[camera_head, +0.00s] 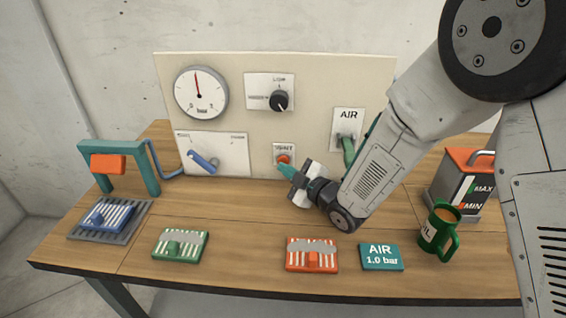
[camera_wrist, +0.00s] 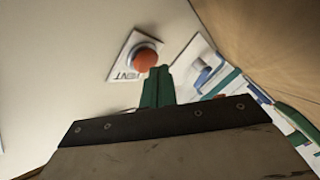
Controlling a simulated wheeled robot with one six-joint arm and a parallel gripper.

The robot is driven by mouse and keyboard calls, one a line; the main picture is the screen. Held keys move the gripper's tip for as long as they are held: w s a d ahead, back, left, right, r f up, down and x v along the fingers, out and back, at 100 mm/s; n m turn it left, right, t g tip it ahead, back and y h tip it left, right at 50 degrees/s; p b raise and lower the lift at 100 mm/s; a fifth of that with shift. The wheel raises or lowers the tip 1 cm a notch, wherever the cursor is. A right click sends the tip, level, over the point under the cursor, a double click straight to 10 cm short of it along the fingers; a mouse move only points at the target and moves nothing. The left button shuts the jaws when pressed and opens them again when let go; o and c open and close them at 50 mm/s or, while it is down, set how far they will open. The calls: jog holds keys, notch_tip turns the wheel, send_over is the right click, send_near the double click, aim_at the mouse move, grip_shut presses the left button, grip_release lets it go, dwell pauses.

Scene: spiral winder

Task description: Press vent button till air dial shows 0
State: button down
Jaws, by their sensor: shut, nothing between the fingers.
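The vent button (camera_head: 283,158) is a red-orange round knob on a white plate low on the cream panel (camera_head: 320,70). The button also shows in the wrist view (camera_wrist: 145,60), with part of its VENT label. My gripper (camera_head: 284,168) is shut and empty. Its green fingertips (camera_wrist: 157,74) are just short of or at the button's lower edge; I cannot tell whether they touch it. The air dial (camera_head: 201,93) is a round white gauge marked bar at the panel's upper left. Its red needle points nearly straight up, between 0 at lower left and the right end.
A blue lever (camera_head: 203,162), a black rotary knob (camera_head: 279,100) and a green AIR valve handle (camera_head: 348,150) are on the panel. The table's middle is fairly clear.

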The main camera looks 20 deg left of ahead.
jog(key=shift+w+a, duration=0.1)
jog(key=shift+w, duration=0.3)
dwell(1.4)
jog(key=shift+s, duration=0.1)
dwell(1.1)
jog(key=shift+s+d, duration=0.2)
jog(key=shift+s, duration=0.55)
jog(key=shift+s+d, duration=0.2)
jog(key=shift+s, duration=0.6)
jog(key=shift+s+d, duration=0.2)
jog(key=shift+s, duration=0.65)
jog(key=shift+s+d, duration=0.2)
jog(key=shift+s, duration=0.6)
